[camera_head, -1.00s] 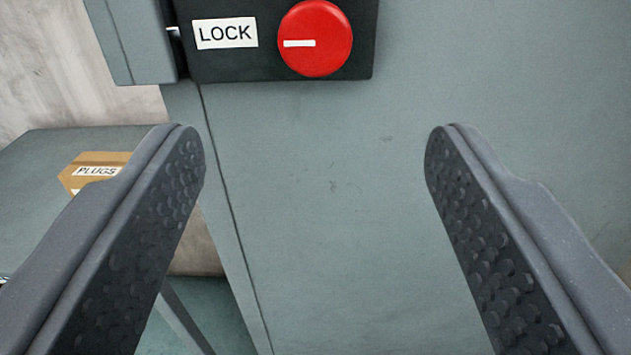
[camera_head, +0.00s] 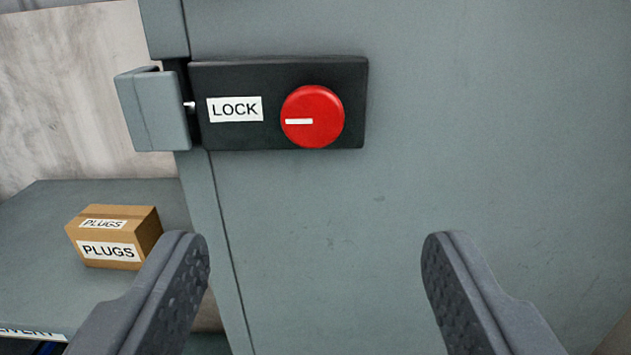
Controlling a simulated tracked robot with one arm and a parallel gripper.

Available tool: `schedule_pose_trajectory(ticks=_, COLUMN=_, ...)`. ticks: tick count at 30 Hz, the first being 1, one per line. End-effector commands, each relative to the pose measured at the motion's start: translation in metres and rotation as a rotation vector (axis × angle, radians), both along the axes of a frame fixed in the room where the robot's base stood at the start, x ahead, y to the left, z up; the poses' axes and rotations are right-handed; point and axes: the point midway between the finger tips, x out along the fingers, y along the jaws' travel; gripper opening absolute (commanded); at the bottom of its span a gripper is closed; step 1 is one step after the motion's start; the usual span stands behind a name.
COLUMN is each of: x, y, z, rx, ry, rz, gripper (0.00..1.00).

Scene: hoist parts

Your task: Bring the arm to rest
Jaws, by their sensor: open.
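My gripper (camera_head: 315,250) is open and empty, its two dark padded fingers wide apart in the lower part of the view. It is in front of a grey cabinet door (camera_head: 480,150). A black lock plate (camera_head: 276,72) labelled LOCK sits on the door above the fingertips. Its round red knob (camera_head: 313,125) has a white mark lying horizontal, towards the left. A small metal bolt (camera_head: 189,105) shows between the plate and a grey catch (camera_head: 160,112) at its left. The fingers appear clear of the knob.
At the left, a brown box (camera_head: 115,240) labelled PLUGS stands on a grey shelf or table (camera_head: 40,290), partly near my left finger. A pale streaked wall (camera_head: 70,90) is behind it. The door fills the right side.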

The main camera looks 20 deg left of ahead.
Motion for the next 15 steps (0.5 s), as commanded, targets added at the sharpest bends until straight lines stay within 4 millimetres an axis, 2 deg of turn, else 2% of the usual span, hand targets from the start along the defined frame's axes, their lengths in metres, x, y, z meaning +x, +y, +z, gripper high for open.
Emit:
schedule_pose_trajectory(ticks=5, x=0.01, y=-0.018, z=0.05, rx=-0.003, ry=0.013, rz=-0.026, gripper=0.59)
schedule_pose_trajectory(ticks=10, x=0.015, y=-0.052, z=0.131, rx=-0.012, ry=0.052, rz=-0.07, gripper=0.59)
schedule_pose_trajectory(ticks=15, x=0.003, y=-0.088, z=0.213, rx=-0.022, ry=0.098, rz=-0.122, gripper=0.59)
